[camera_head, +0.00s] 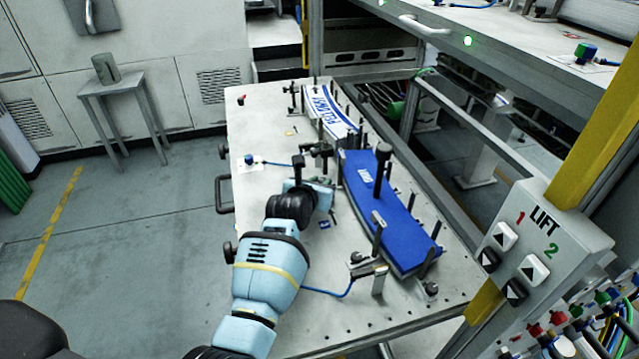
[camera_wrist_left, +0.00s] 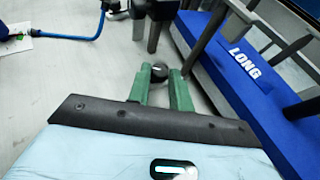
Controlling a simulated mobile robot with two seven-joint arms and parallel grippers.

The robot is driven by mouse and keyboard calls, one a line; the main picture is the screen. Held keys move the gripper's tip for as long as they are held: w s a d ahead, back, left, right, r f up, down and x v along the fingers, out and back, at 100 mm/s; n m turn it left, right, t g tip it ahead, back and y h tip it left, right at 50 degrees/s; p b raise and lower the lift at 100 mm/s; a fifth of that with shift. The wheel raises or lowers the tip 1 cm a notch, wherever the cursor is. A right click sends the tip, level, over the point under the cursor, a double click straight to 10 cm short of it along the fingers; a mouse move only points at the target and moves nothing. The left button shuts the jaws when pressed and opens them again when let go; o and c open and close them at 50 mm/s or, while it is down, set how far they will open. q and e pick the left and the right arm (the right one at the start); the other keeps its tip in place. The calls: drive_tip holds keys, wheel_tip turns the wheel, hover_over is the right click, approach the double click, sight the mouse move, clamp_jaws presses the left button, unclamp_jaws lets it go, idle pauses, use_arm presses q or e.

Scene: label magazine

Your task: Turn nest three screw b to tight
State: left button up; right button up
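My left gripper (camera_head: 322,180) is low over the metal table, at the left side of the blue curved block marked LONG (camera_head: 358,172). In the left wrist view its two green fingers (camera_wrist_left: 160,88) stand a small gap apart. A dark round screw knob (camera_wrist_left: 160,72) sits between their tips and appears to touch both. The block also shows in the left wrist view (camera_wrist_left: 262,110), to the right of the fingers. In the head view the knob is hidden, and no mark shows which nest or screw letter it is. My right gripper is not in view.
A white and blue curved piece (camera_head: 330,113) lies in posts farther back on the table (camera_head: 262,205). Dark posts and a tall black handle (camera_head: 382,165) rise around the blue block. A blue cable (camera_head: 335,293) lies near the front. A LIFT button box (camera_head: 535,250) stands at right.

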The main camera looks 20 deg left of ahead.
use_arm(q)
clamp_jaws()
